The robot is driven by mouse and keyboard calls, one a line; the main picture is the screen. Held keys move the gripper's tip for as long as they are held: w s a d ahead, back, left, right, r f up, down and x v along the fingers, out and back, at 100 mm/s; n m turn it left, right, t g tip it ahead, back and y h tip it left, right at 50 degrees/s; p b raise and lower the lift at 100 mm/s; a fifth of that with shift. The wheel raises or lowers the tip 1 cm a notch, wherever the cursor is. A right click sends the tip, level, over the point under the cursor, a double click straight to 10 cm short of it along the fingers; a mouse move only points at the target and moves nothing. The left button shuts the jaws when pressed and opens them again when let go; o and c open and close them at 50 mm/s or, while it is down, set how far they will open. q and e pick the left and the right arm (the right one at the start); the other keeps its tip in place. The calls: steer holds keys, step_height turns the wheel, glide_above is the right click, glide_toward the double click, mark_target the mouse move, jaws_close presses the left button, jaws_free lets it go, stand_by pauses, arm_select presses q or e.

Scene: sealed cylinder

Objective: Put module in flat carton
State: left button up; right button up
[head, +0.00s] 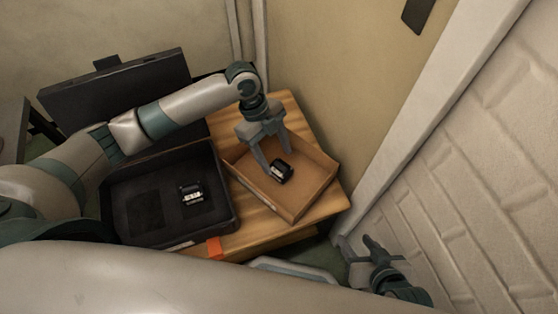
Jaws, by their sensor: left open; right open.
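The flat carton (311,187) is a shallow brown open box on the wooden table. A small black module (283,174) with a pale label lies inside it, near the middle. A second, similar module (191,193) sits in the black open case (122,228) to the left of the carton. My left gripper (276,171) reaches down over the carton, open, with its fingers around or just above the module there; I cannot tell if they touch it. My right gripper (358,243) is open and empty, low at the right beside the wall, away from the table.
The wooden table (262,222) carries the case and carton side by side. The case's raised lid (120,92) stands behind it. An orange tag (215,248) is at the table's front edge. A padded wall (480,170) closes off the right side.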

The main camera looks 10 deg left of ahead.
arm_select(q)
steer(key=v, duration=0.7)
steer(key=shift+r+p, duration=0.25)
steer(key=shift+p, duration=0.15)
